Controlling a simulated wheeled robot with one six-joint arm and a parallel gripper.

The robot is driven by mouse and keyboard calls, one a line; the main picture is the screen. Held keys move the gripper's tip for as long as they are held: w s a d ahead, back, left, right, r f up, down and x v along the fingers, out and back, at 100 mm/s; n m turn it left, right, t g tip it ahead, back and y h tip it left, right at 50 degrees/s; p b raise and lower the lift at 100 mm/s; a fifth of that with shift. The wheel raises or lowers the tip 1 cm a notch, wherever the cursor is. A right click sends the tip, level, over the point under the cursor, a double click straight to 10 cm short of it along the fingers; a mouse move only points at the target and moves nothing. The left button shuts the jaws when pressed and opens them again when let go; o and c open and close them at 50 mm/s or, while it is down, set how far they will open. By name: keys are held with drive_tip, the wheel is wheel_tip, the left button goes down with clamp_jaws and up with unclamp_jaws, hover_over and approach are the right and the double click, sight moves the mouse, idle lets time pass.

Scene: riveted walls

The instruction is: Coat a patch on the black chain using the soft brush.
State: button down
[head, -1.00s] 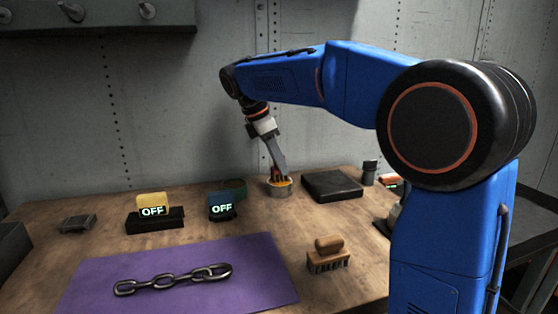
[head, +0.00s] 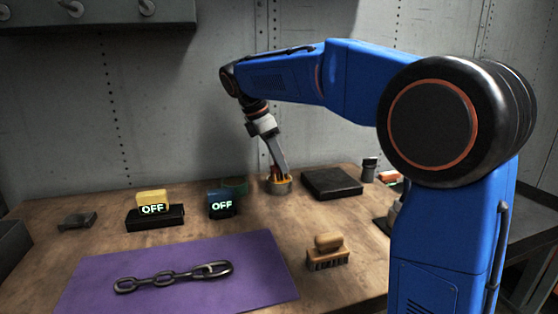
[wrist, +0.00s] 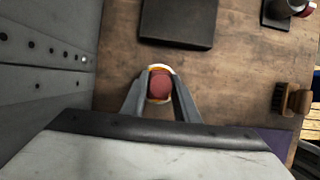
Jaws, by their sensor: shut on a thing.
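The black chain (head: 174,276) lies stretched out on a purple mat (head: 262,262) at the front left of the bench. My gripper (head: 280,172) points down at a small round pot (head: 279,188) at the back of the bench. In the wrist view my gripper (wrist: 160,88) is shut on a round, dull red thing (wrist: 160,86), with the pot's pale and orange rim around it. This may be the end of the soft brush; no bristles show there. A wooden brush (head: 328,252) with dark bristles stands right of the mat, apart from my gripper.
A dark flat block (head: 332,184) lies right of the pot. A yellow block (head: 152,198) and a blue one (head: 220,200), each with an OFF sign, stand to the left. A dark small block (head: 77,221) lies far left. The wall is close behind.

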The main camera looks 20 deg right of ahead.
drive_tip(key=shift+f, duration=0.4)
idle(1.2)
drive_tip(key=shift+r, duration=3.55)
drive_tip(key=shift+f, duration=3.5)
drive_tip(key=shift+r, duration=0.1)
drive_tip(key=shift+r, duration=3.4)
